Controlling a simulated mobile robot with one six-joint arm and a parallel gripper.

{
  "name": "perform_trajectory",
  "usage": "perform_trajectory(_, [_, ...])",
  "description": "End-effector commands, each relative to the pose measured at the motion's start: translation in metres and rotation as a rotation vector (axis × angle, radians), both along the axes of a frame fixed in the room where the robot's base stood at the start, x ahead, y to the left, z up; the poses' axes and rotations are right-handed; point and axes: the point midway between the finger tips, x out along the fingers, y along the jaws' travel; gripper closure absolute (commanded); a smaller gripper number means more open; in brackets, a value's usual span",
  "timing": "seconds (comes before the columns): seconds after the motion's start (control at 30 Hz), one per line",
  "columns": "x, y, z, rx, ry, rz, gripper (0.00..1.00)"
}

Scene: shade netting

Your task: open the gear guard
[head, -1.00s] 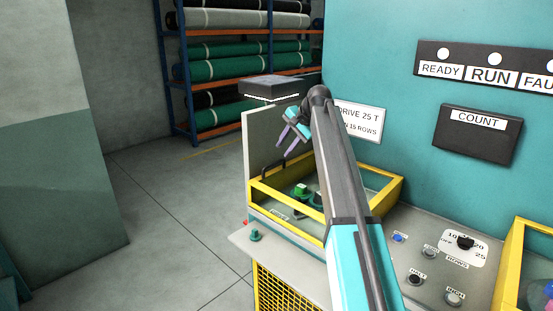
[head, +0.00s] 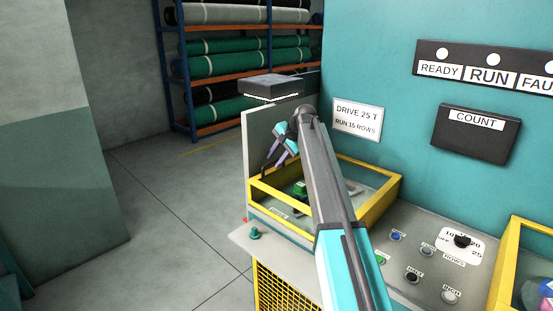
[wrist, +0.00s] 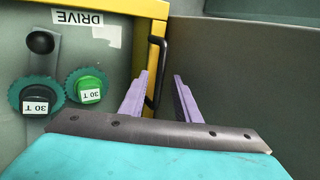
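The gear guard (head: 383,203) is a yellow-framed cover with a clear panel at the left end of the machine. It appears shut over the gears. Its black bar handle (wrist: 160,72) stands on the yellow frame (wrist: 140,62) in the wrist view. My gripper (wrist: 161,76) is open, with its two purple fingers on either side of the handle's lower part; I see no clear contact. In the head view my gripper (head: 279,156) is at the guard's left rear corner. A dark 30 T gear (wrist: 37,99) and a green 30 T gear (wrist: 89,86) show beside the frame.
A grey upright panel (head: 256,135) stands behind the guard, with a dark box (head: 272,88) above. A button panel (head: 412,262) lies right of my arm, and a second yellow-framed guard (head: 508,265) is at far right. Open floor (head: 160,220) lies to the left.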

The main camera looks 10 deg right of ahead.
Motion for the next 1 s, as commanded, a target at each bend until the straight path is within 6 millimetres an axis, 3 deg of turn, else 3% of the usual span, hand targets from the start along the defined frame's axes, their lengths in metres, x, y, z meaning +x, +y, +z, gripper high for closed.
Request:
perform_trajectory(0.03, [0.000, 0.000, 0.000, 0.000, 0.000, 0.000, 0.71])
perform_trajectory(0.2, [0.000, 0.001, 0.000, 0.000, 0.000, 0.001, 0.99])
perform_trajectory(0.67, [-0.005, 0.000, 0.001, -0.001, 0.000, 0.003, 1.00])
perform_trajectory(1.0, [-0.038, -0.002, 0.000, -0.001, 0.001, 0.024, 1.00])
